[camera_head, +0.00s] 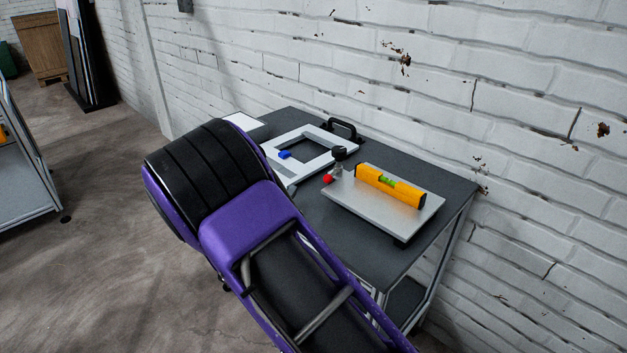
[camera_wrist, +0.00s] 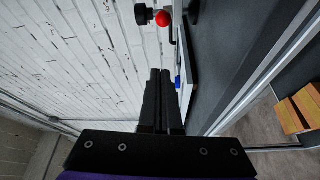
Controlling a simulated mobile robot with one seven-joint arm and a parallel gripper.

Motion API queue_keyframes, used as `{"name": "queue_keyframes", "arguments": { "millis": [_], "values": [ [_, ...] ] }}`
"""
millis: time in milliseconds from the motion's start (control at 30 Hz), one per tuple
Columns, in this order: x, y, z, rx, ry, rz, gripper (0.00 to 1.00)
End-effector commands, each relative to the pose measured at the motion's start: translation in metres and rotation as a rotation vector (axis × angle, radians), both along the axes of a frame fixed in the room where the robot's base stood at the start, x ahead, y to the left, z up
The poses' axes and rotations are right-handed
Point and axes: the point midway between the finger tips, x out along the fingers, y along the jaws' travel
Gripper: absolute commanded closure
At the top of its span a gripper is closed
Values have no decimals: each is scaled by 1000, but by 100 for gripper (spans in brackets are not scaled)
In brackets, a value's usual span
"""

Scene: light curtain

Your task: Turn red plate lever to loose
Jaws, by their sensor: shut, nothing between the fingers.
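The red lever knob (camera_head: 327,179) sits at the left corner of a silver metal plate (camera_head: 352,207), beside a black round knob (camera_head: 338,152). In the wrist view the red knob (camera_wrist: 163,18) is near the top, on a thin bent rod, with the black knob (camera_wrist: 141,14) to its left. My gripper (camera_wrist: 161,74) is shut and empty, its fingertips below and apart from the red knob in that picture. In the head view my purple and black arm hides the gripper. Any lever markings are too small to read.
A yellow spirit level (camera_head: 390,186) lies on the plate. A white frame (camera_head: 278,148) with a blue piece (camera_head: 285,155) and a black handle (camera_head: 343,129) lie on the dark table (camera_head: 455,192). A white brick wall (camera_head: 480,75) runs behind.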

Motion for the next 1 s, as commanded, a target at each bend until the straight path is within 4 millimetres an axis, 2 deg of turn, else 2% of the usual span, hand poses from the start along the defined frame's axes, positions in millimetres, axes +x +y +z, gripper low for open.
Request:
{"name": "queue_keyframes", "arguments": {
  "millis": [167,267,700,800,1000],
  "values": [
    [4,1,1,-1,1,11,100],
    [14,-3,2,-2,0,11,100],
    [97,-35,7,-2,-2,11,100],
    [84,-46,3,-4,4,11,100],
    [72,-61,0,-3,1,12,100]
  ]
}}
